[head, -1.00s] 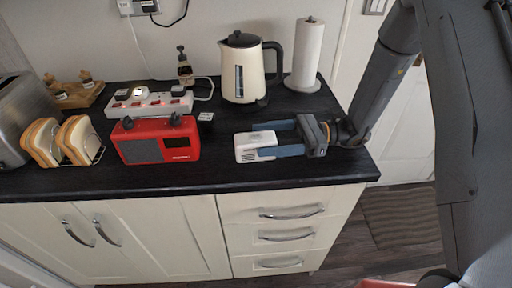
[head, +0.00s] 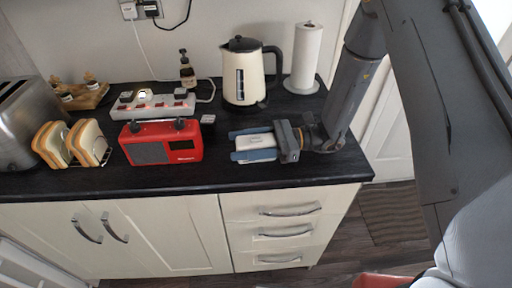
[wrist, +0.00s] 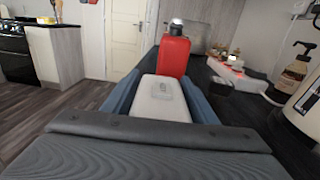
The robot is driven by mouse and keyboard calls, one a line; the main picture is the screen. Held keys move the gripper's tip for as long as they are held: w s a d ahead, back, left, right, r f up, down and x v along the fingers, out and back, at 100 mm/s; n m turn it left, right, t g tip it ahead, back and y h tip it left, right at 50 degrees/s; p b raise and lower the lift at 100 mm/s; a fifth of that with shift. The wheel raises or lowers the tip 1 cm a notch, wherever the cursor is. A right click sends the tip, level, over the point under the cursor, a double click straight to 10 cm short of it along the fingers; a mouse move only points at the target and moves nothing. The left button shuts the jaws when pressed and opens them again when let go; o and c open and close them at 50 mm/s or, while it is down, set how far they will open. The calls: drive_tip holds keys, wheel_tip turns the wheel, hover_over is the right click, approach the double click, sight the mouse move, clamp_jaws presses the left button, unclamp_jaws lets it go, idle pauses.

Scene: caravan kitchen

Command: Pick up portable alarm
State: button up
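The portable alarm (head: 256,141) is a small white box on the black counter, right of the red radio. My gripper (head: 234,143) reaches in from the right, low over the counter. Its two blue-grey fingers lie along the alarm's far and near sides, and their tips extend a little past its left end. In the wrist view the alarm (wrist: 161,97) lies between the fingers, with little room at its sides. The gripper looks open around it; firm contact does not show. The near finger hides part of the alarm's front.
The red radio (head: 160,143) stands just beyond the fingertips. A power strip (head: 153,107), a cream kettle (head: 243,75) and a paper towel roll (head: 305,57) stand behind. A toast rack (head: 88,143) is at left. The counter's front strip (head: 215,182) is clear.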

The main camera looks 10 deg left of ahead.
drive_tip(key=c, duration=0.8)
drive_tip(key=shift+r, duration=0.1)
